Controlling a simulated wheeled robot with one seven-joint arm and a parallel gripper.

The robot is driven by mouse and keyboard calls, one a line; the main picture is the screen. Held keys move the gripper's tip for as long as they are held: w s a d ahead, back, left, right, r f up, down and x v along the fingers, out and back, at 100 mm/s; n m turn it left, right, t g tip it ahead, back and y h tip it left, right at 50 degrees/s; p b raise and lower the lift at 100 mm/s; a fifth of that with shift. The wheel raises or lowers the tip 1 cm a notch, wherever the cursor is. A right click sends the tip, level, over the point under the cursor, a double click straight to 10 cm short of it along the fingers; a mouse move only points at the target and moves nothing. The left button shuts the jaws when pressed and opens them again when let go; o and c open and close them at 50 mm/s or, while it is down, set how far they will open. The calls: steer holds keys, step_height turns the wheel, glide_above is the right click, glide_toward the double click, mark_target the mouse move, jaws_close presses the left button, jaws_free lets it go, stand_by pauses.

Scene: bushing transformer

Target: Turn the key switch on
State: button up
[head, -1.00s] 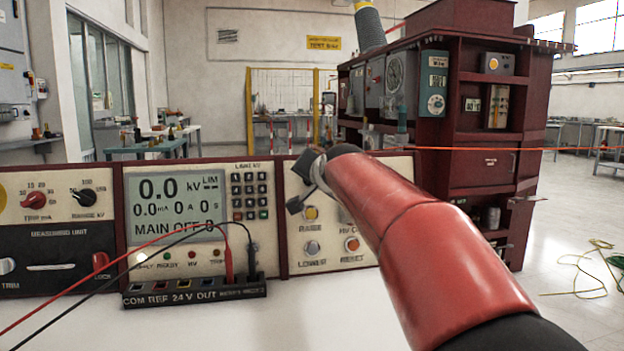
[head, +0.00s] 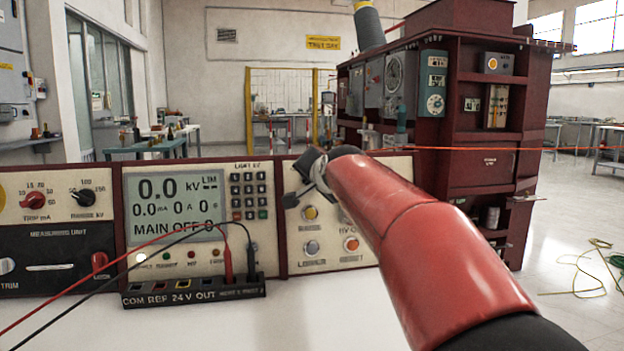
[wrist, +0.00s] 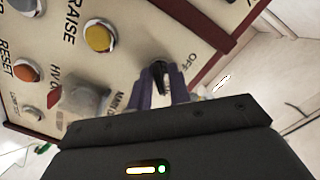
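The key switch (wrist: 159,72) is a black key on the cream panel, beside the "OFF" and "MAIN" lettering in the wrist view. My gripper (wrist: 162,88) has its two purple fingers on either side of the key, close to the panel. The key is partly hidden by the fingers. I cannot tell whether the fingers press on it or leave a small gap. In the head view my gripper (head: 302,182) is at the upper left of the right-hand panel and covers the key. The display (head: 176,205) reads 0.0 kV and "MAIN OFF".
Red and black leads (head: 228,265) plug in below the display. A dark red transformer cabinet (head: 485,165) stands behind, right.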

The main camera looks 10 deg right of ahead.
steer(key=shift+o, duration=0.7)
steer(key=v, duration=0.7)
steer(key=shift+s+b, duration=0.4)
steer(key=shift+r, duration=0.1)
